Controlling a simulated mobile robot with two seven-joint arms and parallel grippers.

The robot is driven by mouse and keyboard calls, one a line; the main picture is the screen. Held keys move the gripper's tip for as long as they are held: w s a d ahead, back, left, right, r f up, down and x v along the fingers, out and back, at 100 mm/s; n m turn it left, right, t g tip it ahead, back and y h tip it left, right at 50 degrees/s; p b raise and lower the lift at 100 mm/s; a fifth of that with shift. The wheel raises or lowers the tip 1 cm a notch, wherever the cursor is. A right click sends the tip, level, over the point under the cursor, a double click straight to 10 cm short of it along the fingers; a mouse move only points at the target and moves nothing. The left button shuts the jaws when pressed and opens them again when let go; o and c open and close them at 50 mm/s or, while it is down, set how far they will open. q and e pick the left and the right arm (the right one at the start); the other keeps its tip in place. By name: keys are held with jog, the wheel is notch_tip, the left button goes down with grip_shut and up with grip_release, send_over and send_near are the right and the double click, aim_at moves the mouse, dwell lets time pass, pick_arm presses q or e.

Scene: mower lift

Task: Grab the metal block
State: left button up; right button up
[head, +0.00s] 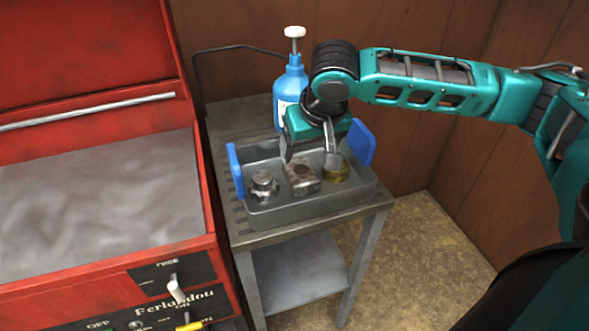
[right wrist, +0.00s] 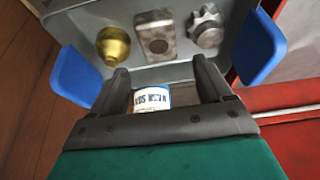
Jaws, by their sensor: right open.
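The metal block (head: 301,177) is a grey, worn block with a round hole. It sits in the middle of a grey tray (head: 300,212) with blue handles. It also shows in the right wrist view (right wrist: 155,37), upper middle. My right gripper (head: 309,156) is open and empty. It hangs over the back part of the tray, behind and above the block, apart from it. In the right wrist view its two fingers (right wrist: 160,80) point toward the block with a gap between them. My left gripper is not in view.
In the tray, a silver gear-like part (head: 264,186) lies left of the block and a brass part (head: 336,170) right of it. A blue bottle (head: 289,84) stands behind the tray on the metal stand (head: 375,205). A red machine (head: 120,258) is at left.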

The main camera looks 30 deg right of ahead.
send_over(302, 171)
jog(key=s, duration=0.3)
jog(key=f, duration=0.2)
jog(key=a+f, duration=0.1)
jog(key=f, duration=0.1)
jog(key=shift+w+f+b, duration=0.2)
jog(key=shift+f+b, duration=0.05)
jog(key=shift+b, duration=0.05)
jog(key=x, duration=0.5)
jog(key=shift+w+d+f+b, duration=0.25)
jog(key=shift+b, duration=0.15)
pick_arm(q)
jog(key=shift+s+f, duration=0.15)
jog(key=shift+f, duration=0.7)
pick_arm(e)
jog(key=shift+w+f, duration=0.1)
jog(key=shift+f, duration=0.2)
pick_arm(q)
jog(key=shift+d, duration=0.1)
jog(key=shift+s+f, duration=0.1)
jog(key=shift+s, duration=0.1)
pick_arm(e)
jog(key=c, duration=1)
